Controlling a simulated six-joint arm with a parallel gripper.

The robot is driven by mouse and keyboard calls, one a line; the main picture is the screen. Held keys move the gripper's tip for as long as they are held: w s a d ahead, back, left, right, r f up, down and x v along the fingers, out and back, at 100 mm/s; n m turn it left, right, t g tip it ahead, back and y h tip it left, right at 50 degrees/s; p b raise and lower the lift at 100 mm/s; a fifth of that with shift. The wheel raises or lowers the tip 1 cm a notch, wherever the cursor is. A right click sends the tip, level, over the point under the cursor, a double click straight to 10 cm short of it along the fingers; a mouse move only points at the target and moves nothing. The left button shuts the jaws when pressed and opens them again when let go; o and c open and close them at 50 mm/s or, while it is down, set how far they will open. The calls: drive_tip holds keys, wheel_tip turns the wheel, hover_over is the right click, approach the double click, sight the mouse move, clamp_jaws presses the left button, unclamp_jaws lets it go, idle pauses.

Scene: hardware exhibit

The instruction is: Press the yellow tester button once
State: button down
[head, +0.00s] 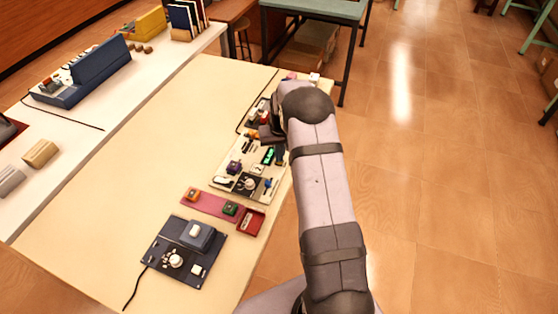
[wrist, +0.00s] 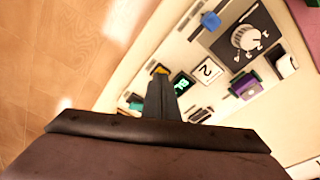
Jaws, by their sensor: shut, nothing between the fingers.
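A small yellow button (wrist: 160,69) shows in the wrist view right at the tip of my gripper (wrist: 160,78). The fingers are together, with nothing seen between them, and partly cover the button. I cannot tell whether they touch it or hover just above. The button sits on a cream panel (wrist: 223,58) near the panel's edge. In the head view my gripper (head: 275,134) is over the far right part of the same cream panel (head: 258,148), and my arm hides the button there.
Around the button are a green-lit display (wrist: 182,84), a white numbered tile (wrist: 207,70), a purple block (wrist: 244,86) and a white knob (wrist: 246,38). In the head view a red strip (head: 210,204) and a dark knob box (head: 158,250) stand nearer. The table's left part is clear.

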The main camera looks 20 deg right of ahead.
wheel_tip(320, 180, up, 7)
drive_tip(key=p, duration=0.4)
drive_tip(key=shift+p, duration=0.3)
idle(0.3)
drive_tip(key=shift+n+g, duration=0.6)
drive_tip(key=shift+n, duration=0.3)
drive_tip(key=s+a+f+b, duration=0.1)
drive_tip(key=s+a+b, duration=0.2)
drive_tip(key=s+b, duration=0.1)
drive_tip(key=s+a+f+b, duration=0.2)
drive_tip(key=s+a+b, duration=0.1)
drive_tip(key=s+b, duration=0.2)
drive_tip(key=s+a+f+b, duration=0.2)
drive_tip(key=s+a+b, duration=0.1)
drive_tip(key=s+b, duration=0.2)
drive_tip(key=shift+s+a+f, duration=0.1)
drive_tip(key=shift+a+f, duration=0.05)
drive_tip(key=s+a+f+n+b, duration=0.15)
drive_tip(key=s+f+b, duration=0.25)
drive_tip(key=s, duration=0.4)
drive_tip(key=s+a+f+b, duration=0.3)
drive_tip(key=s+b, duration=0.2)
drive_tip(key=s, duration=0.3)
wheel_tip(320, 180, up, 13)
drive_tip(key=p, duration=1.3)
drive_tip(key=shift+s+a+g+p, duration=0.3)
drive_tip(key=shift+a, duration=0.05)
